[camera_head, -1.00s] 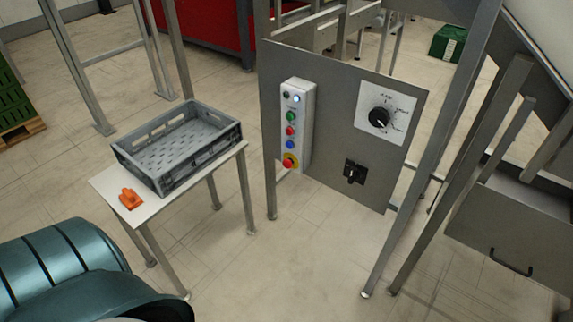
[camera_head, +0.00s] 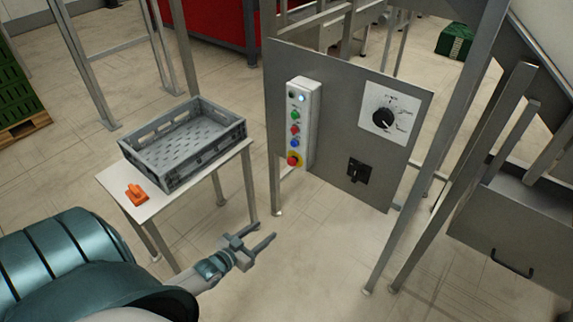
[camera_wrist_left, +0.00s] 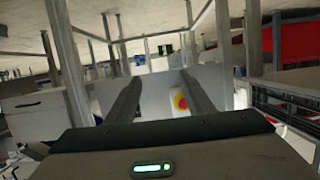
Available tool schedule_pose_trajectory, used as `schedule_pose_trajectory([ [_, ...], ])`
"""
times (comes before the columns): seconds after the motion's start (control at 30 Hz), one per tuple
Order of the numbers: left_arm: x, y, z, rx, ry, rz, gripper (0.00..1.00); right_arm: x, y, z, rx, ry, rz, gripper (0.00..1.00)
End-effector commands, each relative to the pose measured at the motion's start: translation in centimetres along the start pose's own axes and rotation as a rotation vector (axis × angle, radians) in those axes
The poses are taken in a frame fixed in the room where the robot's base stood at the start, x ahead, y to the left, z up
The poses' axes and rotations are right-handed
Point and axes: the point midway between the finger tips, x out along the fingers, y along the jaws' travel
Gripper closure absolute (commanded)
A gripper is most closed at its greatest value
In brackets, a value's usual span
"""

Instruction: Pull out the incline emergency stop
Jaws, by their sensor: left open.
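The emergency stop (camera_head: 293,160) is a red button on a yellow disc at the bottom of the white control box (camera_head: 303,112). The box is fixed to the left side of a grey panel. My left gripper (camera_head: 268,238) is open and empty, in front of the panel and lower in the picture than the button, apart from it. In the left wrist view the emergency stop (camera_wrist_left: 181,102) shows between the two fingers, near the right one. My right gripper is not in view.
A small white table (camera_head: 121,200) left of the panel bears a grey crate (camera_head: 207,155) and an orange object (camera_head: 137,194). The panel (camera_head: 335,85) also has a rotary dial (camera_head: 384,118) and a black switch (camera_head: 357,171). Metal posts stand to the right.

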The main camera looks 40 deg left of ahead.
Motion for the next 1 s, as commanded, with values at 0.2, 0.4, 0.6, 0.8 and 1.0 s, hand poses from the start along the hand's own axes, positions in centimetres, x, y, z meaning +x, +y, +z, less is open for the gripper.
schedule_pose_trajectory([
  [0.2, 0.5, -5.2, -10.4, -0.009, 0.232, 0.001, 0.52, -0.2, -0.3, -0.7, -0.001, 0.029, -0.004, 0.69],
  [0.4, 0.5, -6.1, -12.3, -0.014, 0.277, 0.003, 0.52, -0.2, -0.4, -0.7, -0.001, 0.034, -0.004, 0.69],
  [0.6, 0.5, -6.0, -12.2, -0.013, 0.275, 0.002, 0.52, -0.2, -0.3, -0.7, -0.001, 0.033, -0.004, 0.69],
  [0.8, 0.9, -6.0, -12.2, -0.013, 0.275, 0.002, 0.52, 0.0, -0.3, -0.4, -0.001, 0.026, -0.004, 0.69],
  [1.0, 2.6, -6.0, -12.6, -0.013, 0.276, 0.002, 0.52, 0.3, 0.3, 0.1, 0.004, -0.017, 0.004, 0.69],
])
